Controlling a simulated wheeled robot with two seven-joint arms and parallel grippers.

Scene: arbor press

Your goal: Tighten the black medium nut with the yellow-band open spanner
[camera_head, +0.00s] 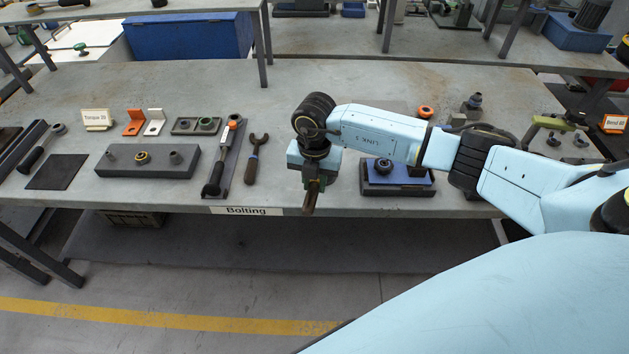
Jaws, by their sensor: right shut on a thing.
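My right gripper (314,178) hangs over the front edge of the bench, pointing down. It is shut on a narrow brownish tool (310,200), seen nearly end-on. A yellow-green patch shows by the fingers, but the tool's head is hidden, so I cannot tell for certain that it is the yellow-band spanner. To the right of the gripper, a black nut-like part (384,166) sits on a blue-topped fixture (398,190). A grey block (122,170) at left bears several fittings, the middle one with a brass-coloured ring (143,158). My left gripper is out of view.
A small tray (196,131) with nuts, orange and white brackets (134,123) and a dark mat (57,172) are farther left.

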